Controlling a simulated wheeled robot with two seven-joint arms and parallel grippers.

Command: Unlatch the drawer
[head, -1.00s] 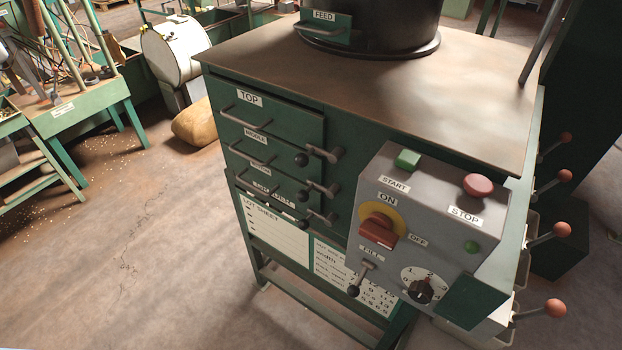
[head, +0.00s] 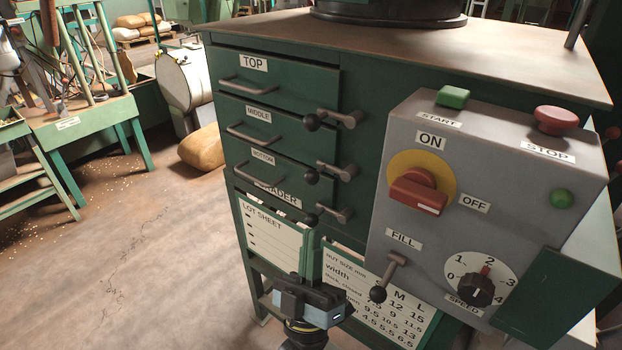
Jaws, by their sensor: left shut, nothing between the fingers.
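The green cabinet front holds three drawers: the top drawer (head: 290,88), the middle drawer (head: 285,133) and the bottom drawer (head: 298,178). Each has a bar handle on its left and a grey latch lever with a black ball at its right edge: top latch (head: 335,118), middle latch (head: 333,171), bottom latch (head: 330,214). All three levers lie roughly level, with their balls to the left, over the drawer edges. My left gripper (head: 311,284) is shut and empty, low in front of the lot sheet, below the bottom latch and apart from it. My right gripper is out of view.
A grey control box (head: 400,150) juts out right of the latches, with a red switch (head: 414,192), a fill lever (head: 387,280) and a speed dial (head: 475,290). A lot sheet (head: 270,235) and a size chart hang below the drawers. Floor at left is open.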

